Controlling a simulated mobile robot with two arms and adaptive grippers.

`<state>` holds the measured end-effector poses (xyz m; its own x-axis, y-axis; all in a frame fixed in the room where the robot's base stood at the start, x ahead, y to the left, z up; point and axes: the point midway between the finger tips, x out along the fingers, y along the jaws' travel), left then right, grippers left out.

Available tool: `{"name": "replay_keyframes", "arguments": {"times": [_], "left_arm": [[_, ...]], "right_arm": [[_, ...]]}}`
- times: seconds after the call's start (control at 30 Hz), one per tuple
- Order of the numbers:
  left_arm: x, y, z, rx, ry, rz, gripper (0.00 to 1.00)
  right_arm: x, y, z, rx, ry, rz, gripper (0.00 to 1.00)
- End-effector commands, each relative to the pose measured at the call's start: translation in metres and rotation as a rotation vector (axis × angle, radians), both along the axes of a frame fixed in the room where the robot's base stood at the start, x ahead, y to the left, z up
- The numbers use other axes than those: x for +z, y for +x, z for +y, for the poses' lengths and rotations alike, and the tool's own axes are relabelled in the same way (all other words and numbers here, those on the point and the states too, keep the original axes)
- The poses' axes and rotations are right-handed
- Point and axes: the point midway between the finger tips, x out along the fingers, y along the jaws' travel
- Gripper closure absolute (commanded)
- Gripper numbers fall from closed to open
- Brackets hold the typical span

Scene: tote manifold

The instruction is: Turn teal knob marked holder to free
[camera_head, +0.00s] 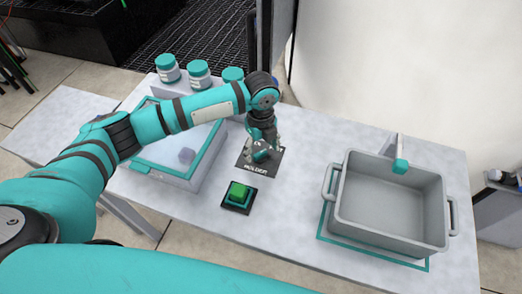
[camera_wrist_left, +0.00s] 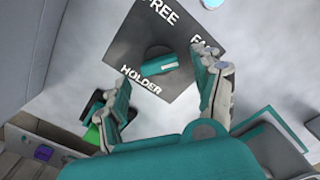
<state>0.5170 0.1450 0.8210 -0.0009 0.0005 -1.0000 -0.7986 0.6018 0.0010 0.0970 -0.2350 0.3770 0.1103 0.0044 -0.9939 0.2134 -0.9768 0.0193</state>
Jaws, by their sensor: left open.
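The teal knob (camera_wrist_left: 160,65) stands on a dark square plate (camera_wrist_left: 150,45) in the left wrist view. White lettering on the plate reads HOLDER at the near edge and FREE at the far edge, with a third label partly hidden by a finger. The knob's bar lies slanted; I cannot tell which end points. My left gripper (camera_wrist_left: 164,68) is open, one finger on each side of the knob, with no clear contact. In the head view my left gripper (camera_head: 261,142) is over the plate (camera_head: 246,162) and largely hides the knob. My right gripper is not in view.
A green button (camera_head: 239,190) on a black base sits just in front of the plate. A grey tote (camera_head: 390,240) stands at the right inside a teal outline. A teal-rimmed tray (camera_head: 150,165) and several teal-lidded jars (camera_head: 167,68) are at the left and back.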

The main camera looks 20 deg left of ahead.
Motion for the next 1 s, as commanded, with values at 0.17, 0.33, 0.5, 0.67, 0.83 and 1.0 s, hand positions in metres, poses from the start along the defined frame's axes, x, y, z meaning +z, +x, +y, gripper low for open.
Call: {"name": "replay_keyframes", "arguments": {"times": [0.17,0.33,0.5,0.67,0.83,1.0], "left_arm": [[-0.017,0.000,0.000,0.000,0.000,0.000,0.33],[-0.020,0.000,0.000,0.000,0.000,-0.001,0.33],[-0.020,0.000,0.000,0.000,0.000,-0.001,0.33],[-0.020,0.000,0.000,0.000,0.000,-0.001,0.54],[-0.020,0.000,0.000,0.000,0.000,-0.001,0.76],[-0.020,0.000,0.000,0.001,0.000,-0.001,0.89]], "right_arm": [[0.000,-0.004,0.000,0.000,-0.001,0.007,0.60],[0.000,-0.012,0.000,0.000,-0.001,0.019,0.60],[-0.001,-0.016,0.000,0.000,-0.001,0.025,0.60],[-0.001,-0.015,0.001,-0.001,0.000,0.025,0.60],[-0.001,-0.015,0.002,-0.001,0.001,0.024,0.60],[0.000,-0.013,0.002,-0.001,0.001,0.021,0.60]]}}
